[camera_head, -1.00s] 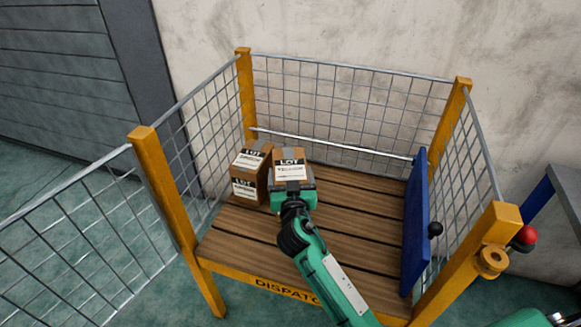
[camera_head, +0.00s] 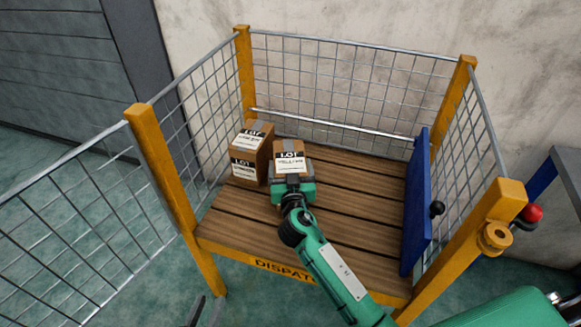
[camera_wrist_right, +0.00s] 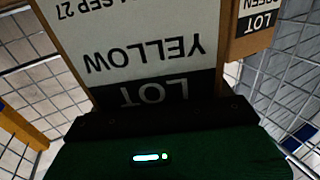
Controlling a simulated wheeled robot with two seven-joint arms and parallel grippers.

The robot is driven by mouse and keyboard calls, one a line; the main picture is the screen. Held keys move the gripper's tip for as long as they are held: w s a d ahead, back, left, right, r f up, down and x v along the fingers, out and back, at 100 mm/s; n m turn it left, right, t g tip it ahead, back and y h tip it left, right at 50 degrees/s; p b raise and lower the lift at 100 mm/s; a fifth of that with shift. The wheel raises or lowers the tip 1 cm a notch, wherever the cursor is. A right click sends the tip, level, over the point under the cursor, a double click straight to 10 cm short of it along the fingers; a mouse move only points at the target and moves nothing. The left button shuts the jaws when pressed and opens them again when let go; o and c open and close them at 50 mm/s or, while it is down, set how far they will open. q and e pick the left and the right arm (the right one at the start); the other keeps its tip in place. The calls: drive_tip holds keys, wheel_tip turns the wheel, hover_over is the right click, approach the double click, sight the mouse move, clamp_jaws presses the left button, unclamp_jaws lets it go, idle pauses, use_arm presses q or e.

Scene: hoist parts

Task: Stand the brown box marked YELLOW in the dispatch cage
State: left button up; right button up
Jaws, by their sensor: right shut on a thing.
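The brown box marked YELLOW (camera_head: 291,158) is inside the dispatch cage, above or on its slatted wooden floor (camera_head: 345,205). Its black LOT band and the word YELLOW fill the right wrist view (camera_wrist_right: 145,50). My right gripper (camera_head: 292,188) is shut on the box from the near side. The box looks upright; its underside is hidden, so I cannot tell whether it touches the floor. A second brown LOT box (camera_head: 250,160), marked GREEN in the right wrist view (camera_wrist_right: 250,28), stands close on its left. My left gripper (camera_head: 207,312) shows only dark fingertips, apart, at the bottom edge.
Mesh walls and yellow posts (camera_head: 160,165) surround the floor. A blue panel (camera_head: 416,205) with a black knob stands at the right side. The floor right of the box is clear.

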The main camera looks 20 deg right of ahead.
use_arm(q)
drive_tip(key=shift+w+a+r, duration=0.1)
drive_tip(key=shift+w+r, duration=0.1)
drive_tip(key=shift+r, duration=0.05)
use_arm(e)
drive_tip(key=shift+r, duration=0.15)
drive_tip(key=o, duration=1.8)
drive_tip(key=shift+f, duration=0.2)
drive_tip(key=shift+c, duration=0.2)
use_arm(q)
drive_tip(key=shift+r+t, duration=0.1)
drive_tip(key=shift+t, duration=0.2)
use_arm(e)
drive_tip(key=shift+o, duration=1)
drive_tip(key=shift+r, duration=0.1)
